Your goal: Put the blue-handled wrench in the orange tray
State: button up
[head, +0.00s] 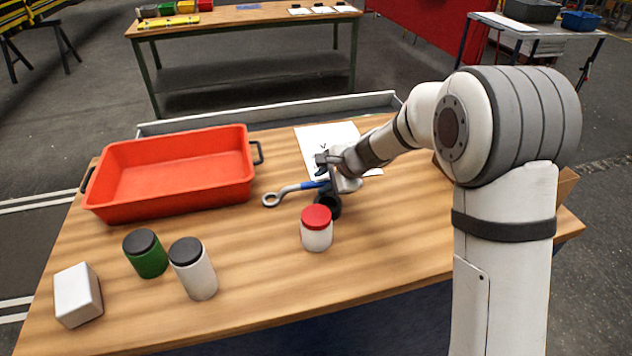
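The blue-handled wrench (291,191) is right of the orange tray, its silver ring end pointing left and its blue handle running to my gripper (327,174). My gripper is at the handle's right end, with the fingers partly hidden by each other and by the wrist. I cannot tell whether they are closed on the handle, or whether the wrench touches the table. The orange tray (185,201) stands on the left of the table, looks empty inside, and has dark handles at its ends.
A green jar (146,255), a black-lidded white jar (195,270) and a white box (78,295) stand front left. White paper (312,138) lies behind.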

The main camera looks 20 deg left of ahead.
jog(key=shift+x, duration=0.9)
jog(key=shift+f, duration=0.1)
jog(key=shift+f, duration=0.1)
grip_shut()
